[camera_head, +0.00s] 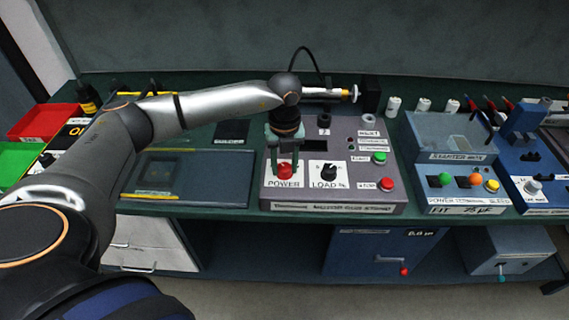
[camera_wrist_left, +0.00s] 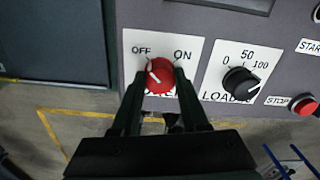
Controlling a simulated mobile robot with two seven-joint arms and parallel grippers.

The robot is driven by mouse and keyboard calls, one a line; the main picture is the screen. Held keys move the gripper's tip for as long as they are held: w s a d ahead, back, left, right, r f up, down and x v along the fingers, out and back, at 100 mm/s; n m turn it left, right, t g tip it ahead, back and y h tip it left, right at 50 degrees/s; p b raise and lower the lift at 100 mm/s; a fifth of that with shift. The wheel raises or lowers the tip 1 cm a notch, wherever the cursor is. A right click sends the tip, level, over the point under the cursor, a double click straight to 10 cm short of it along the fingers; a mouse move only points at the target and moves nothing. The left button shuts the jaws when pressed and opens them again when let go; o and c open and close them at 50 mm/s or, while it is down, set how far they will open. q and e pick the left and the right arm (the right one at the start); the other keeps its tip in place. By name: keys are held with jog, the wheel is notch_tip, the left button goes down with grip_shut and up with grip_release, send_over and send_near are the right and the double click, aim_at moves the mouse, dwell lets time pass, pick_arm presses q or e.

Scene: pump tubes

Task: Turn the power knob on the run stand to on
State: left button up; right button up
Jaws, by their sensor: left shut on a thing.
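The red power knob (camera_head: 285,170) is on the front left of the grey run stand (camera_head: 345,135), above the POWER label. In the left wrist view the knob (camera_wrist_left: 160,76) sits on a white plate marked OFF at left and ON at right. Its white mark points up and left, toward OFF. My left gripper (camera_head: 286,163) reaches down from above with one finger on each side of the knob. The left wrist view shows the fingers (camera_wrist_left: 160,82) shut on it. My right gripper is not in view.
A black LOAD knob (camera_head: 328,172) is just right of the power knob. A green button (camera_head: 379,157) and a red stop button (camera_head: 386,184) are farther right. A dark flat panel (camera_head: 190,178) lies left of the stand.

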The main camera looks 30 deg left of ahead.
pick_arm(q)
grip_shut()
